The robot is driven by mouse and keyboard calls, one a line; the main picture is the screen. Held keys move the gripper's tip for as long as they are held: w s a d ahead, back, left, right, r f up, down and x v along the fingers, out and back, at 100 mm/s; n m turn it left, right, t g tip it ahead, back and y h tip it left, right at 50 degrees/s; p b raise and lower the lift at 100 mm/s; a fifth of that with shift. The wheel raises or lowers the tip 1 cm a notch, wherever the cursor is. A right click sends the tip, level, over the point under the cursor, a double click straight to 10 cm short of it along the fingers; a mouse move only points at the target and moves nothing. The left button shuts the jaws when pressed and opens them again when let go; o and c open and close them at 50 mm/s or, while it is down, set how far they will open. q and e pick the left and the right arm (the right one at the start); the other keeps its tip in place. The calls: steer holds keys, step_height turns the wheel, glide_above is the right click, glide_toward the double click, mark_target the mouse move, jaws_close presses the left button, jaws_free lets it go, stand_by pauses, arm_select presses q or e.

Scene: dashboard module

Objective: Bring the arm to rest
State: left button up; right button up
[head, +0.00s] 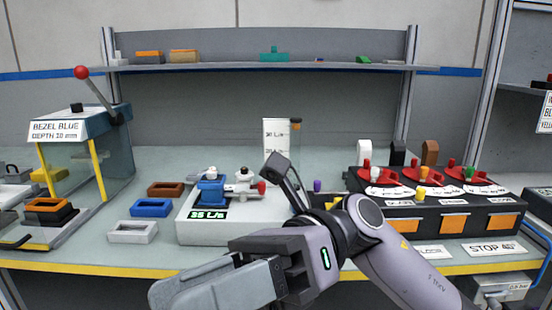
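My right arm (405,275) comes in from the lower right and bends at a joint in front of the bench. Its gripper (215,287) points to the lower left, near the front edge of the bench. The fingers are seen from above and partly cut off by the bottom of the picture, so I cannot tell whether they are open or shut. I see no object in the gripper. My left arm is not in view.
A scale-like device (240,225) reading "35 L/s" stands behind the gripper. A black unit (440,218) with red dials is at right. A lever press (85,150) stands at left. Blue (151,207), white (133,232) and brown (166,189) bezels lie between.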

steer(key=w+d+r+m+t+y+p, duration=0.2)
steer(key=w+m+t+y, duration=0.3)
steer(key=m+y, duration=0.45)
steer(key=w+d+f+m+t+h+p, duration=0.1)
steer(key=w+d+f+m+t+h, duration=0.35)
steer(key=m+t, duration=0.55)
steer(key=w+d+f+m+t+h+p, duration=0.1)
steer(key=w+d+f+m+t+h, duration=0.2)
steer(key=f+m+t, duration=0.6)
steer(key=w+d+f+m+t+h, duration=0.2)
steer(key=w+d+m+t+h, duration=0.2)
steer(key=m+t, duration=0.65)
steer(key=s+d+f+m+g+h+p, duration=0.1)
steer(key=s+d+f+m+g+h, duration=0.15)
steer(key=f+m+h, duration=0.35)
steer(key=s+d+f+m+g+h+p, duration=0.1)
steer(key=d+f+m+g, duration=0.25)
steer(key=f, duration=0.35)
steer(key=s+d+f+m+g+h+p, duration=0.1)
steer(key=s+d+f+m+g+h, duration=0.2)
steer(key=s+f, duration=0.9)
steer(key=d+f+m+g, duration=0.2)
steer(key=d+g, duration=0.1)
steer(key=shift+s+d+h, duration=0.3)
steer(key=shift+h, duration=0.1)
